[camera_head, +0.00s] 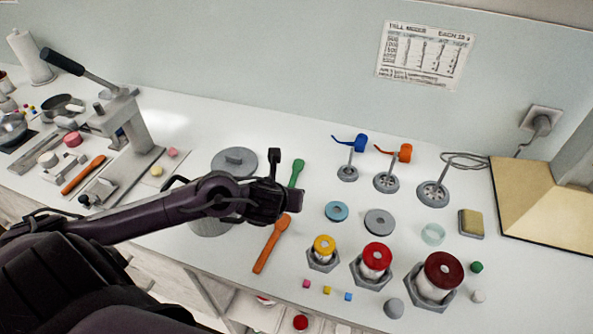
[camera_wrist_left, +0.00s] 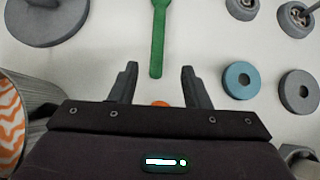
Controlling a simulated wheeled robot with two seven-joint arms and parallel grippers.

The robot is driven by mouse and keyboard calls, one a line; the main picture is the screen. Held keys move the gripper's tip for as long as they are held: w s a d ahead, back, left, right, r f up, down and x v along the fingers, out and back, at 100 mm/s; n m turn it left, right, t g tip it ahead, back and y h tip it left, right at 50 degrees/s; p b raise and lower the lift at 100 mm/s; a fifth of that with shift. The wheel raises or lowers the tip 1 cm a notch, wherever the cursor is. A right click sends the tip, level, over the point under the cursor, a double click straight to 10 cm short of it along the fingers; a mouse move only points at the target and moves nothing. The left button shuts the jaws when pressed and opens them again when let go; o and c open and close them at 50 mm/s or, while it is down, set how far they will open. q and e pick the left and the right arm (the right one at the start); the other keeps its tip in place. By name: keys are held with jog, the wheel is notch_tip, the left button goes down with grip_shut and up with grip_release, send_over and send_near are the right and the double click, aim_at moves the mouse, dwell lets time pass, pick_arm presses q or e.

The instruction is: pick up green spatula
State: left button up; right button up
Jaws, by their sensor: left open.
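The green spatula (camera_head: 297,171) lies on the white counter, just beyond my left gripper (camera_head: 286,180) in the head view. Part of it is hidden behind the gripper there. In the left wrist view the green spatula (camera_wrist_left: 158,45) runs down from the top edge, and its lower end lies ahead of and between the two open fingers of my left gripper (camera_wrist_left: 159,85). The fingers are empty. My right gripper is not in view.
An orange spatula (camera_head: 271,243) lies just in front of the gripper. A grey lidded disc (camera_head: 234,161) is to the left. A blue ring (camera_head: 337,211) and a grey ring (camera_head: 379,222) lie to the right. A lever press (camera_head: 125,130) stands further left.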

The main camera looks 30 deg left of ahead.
aim_at(293, 180)
pick_arm(q)
jog(key=shift+w+a+f, duration=0.1)
jog(key=shift+w+f, duration=0.15)
jog(key=shift+x, duration=0.95)
jog(key=w, duration=0.1)
jog(key=w+a+f, duration=0.1)
jog(key=w+f, duration=0.1)
jog(key=shift+w+a, duration=0.15)
jog(key=shift+a, duration=0.15)
jog(key=shift+w+f, duration=0.15)
grip_shut()
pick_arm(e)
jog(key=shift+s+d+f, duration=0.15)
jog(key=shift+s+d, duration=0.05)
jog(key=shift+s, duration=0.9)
